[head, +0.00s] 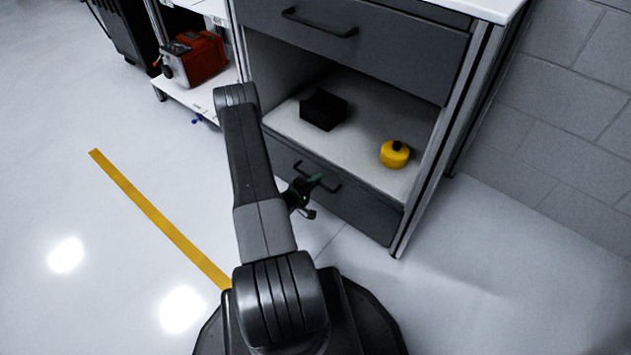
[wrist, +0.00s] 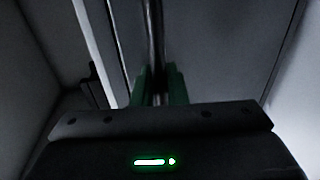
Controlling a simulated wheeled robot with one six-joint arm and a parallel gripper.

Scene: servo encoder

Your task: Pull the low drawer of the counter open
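The low drawer (head: 360,212) is the dark grey front at the bottom of the counter, below the open shelf. It looks flush with the counter frame in the head view. Its dark bar handle (head: 325,180) is partly hidden by my gripper (head: 312,183). In the wrist view, the green-padded fingers of my gripper (wrist: 158,85) stand close together on both sides of the handle bar (wrist: 155,40). They appear shut on it, with no clear gap seen. The fingertip contact itself is dark.
The counter's open shelf (head: 370,165) holds a black box (head: 323,109) and a yellow round item (head: 394,154). An upper drawer (head: 390,45) is above. A cart (head: 200,95) with a red case (head: 198,60) stands at left. The floor (head: 90,220) at left is clear.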

